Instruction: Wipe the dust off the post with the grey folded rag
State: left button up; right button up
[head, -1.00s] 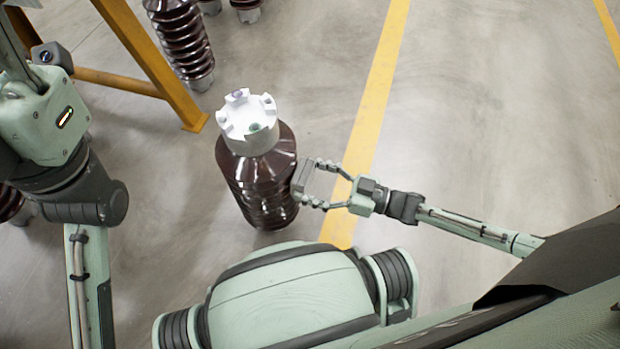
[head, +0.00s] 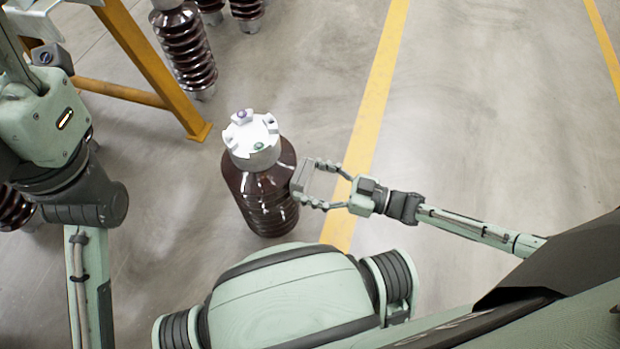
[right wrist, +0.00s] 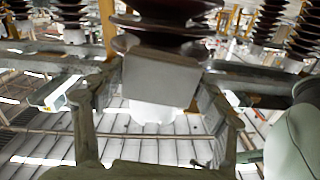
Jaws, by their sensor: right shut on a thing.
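The post (head: 262,200) is a dark brown, glossy ribbed insulator with a white notched cap (head: 250,140), standing upright on the floor in the head view. My right gripper (head: 310,184) is at its right side, shut on the grey folded rag (head: 302,180). In the right wrist view the rag (right wrist: 160,79) is a flat grey block between the two fingers, in front of the post's brown discs (right wrist: 165,30). The rag overlaps the post's edge; I cannot tell whether they touch. Dust is too fine to make out. My left gripper is out of view.
A yellow steel frame (head: 150,65) stands at the upper left. More brown ribbed insulators (head: 186,50) stand behind it and at the top. A yellow line (head: 375,100) runs along the grey floor. The floor to the right is clear.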

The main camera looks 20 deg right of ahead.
jog(key=shift+r+p, duration=0.4)
jog(key=shift+r, duration=0.55)
jog(key=shift+f, duration=0.1)
jog(key=shift+v, duration=3)
jog(key=shift+v, duration=1.5)
